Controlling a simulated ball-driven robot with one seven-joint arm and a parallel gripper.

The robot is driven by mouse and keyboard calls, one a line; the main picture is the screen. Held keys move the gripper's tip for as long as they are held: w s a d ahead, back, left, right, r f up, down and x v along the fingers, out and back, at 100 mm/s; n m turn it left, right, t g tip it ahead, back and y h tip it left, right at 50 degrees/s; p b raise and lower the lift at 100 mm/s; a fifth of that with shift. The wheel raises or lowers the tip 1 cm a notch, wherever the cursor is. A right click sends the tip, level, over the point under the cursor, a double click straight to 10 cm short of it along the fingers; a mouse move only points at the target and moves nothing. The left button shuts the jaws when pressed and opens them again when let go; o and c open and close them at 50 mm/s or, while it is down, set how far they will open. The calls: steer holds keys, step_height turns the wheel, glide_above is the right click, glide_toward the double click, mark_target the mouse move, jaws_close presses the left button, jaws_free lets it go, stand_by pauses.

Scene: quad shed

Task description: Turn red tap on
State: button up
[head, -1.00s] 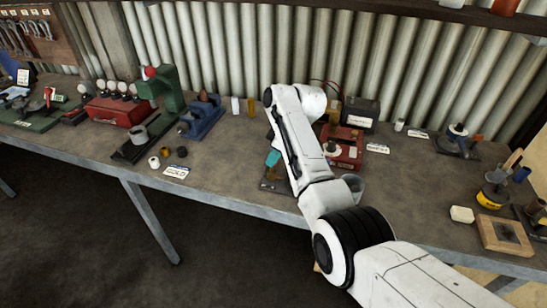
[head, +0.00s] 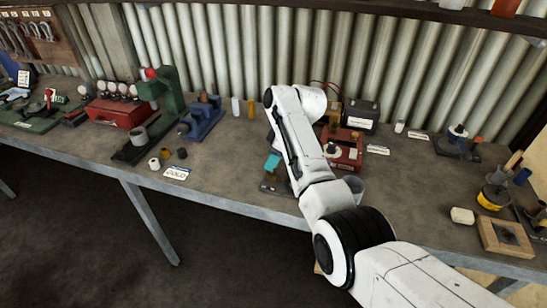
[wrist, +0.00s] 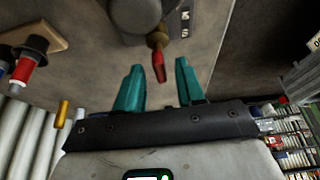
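The red tap handle (wrist: 158,65) shows in the wrist view on a brass-coloured body (wrist: 157,40), next to a grey rounded vessel (wrist: 140,14). My gripper (wrist: 160,75) has two teal fingers, spread apart. The red handle is in the gap between the fingertips in the picture, and I see no finger touching it. In the head view one teal finger of my gripper (head: 272,162) shows low over the bench's front part. I cannot make out the red tap in the head view, where my arm covers part of the bench.
The workbench (head: 230,165) runs along a corrugated wall. A green press (head: 168,95), a blue vice (head: 204,120) and a red toolbox (head: 120,108) stand left of my arm. A red box (head: 345,148), a dark battery (head: 360,115) and a grey cup (head: 355,184) are right of it.

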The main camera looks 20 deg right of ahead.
steer(key=b+v, duration=0.1)
steer(key=v, duration=0.9)
steer(key=shift+r, duration=0.35)
steer(key=shift+s+d, duration=0.1)
